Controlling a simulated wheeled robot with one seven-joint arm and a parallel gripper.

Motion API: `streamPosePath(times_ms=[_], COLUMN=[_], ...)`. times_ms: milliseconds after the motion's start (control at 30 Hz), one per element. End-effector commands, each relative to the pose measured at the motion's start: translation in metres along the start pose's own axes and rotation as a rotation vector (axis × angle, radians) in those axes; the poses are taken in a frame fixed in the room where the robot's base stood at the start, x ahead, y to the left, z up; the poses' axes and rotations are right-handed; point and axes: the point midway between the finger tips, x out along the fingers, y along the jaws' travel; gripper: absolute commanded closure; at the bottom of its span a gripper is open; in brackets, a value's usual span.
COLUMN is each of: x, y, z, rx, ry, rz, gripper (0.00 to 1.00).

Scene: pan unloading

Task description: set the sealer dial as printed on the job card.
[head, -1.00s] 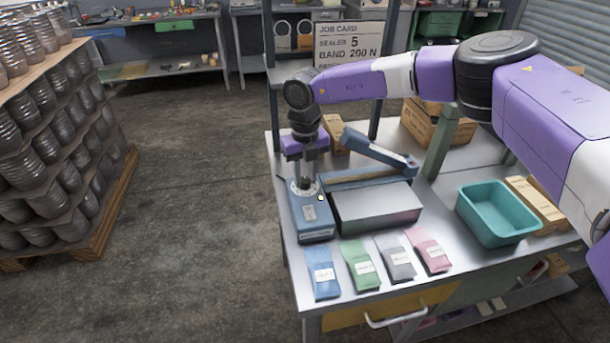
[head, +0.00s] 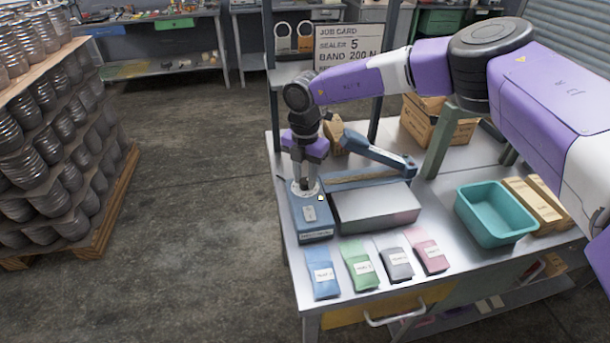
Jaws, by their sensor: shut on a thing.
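The job card (head: 349,46) hangs at the back of the bench and reads "SEALER 5" and "BAND 200 N"; a lower line is covered by my arm. The sealer (head: 370,204) stands on the bench with its blue arm (head: 378,153) raised. Its blue control box (head: 312,219) is at the left, with a pale round dial plate (head: 296,188) on top. My gripper (head: 305,186) points down over this plate and is shut on the dial's knob, which the fingers mostly hide. The dial's numbers are too small to read.
Blue (head: 322,273), green (head: 359,265), grey (head: 395,257) and pink (head: 427,250) packets lie along the bench front. A teal bin (head: 496,214) stands at the right, with cardboard boxes (head: 432,122) behind. A pallet of cans (head: 55,150) is across the floor at left.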

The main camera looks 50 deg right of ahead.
Motion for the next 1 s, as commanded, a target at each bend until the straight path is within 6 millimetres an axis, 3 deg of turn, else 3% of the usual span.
streamPosePath(times_ms=[400,933,967,1000], x=[-0.002,-0.0018,-0.0018,-0.0018], y=[0.0011,0.0012,0.0012,0.0012], z=[0.0007,0.0008,0.0008,0.0008], rx=[0.184,0.208,0.208,0.208], ry=[-0.002,-0.002,-0.002,-0.002], rz=[0.003,0.003,0.003,0.003], gripper=[1.0,1.0,0.7,0.62])
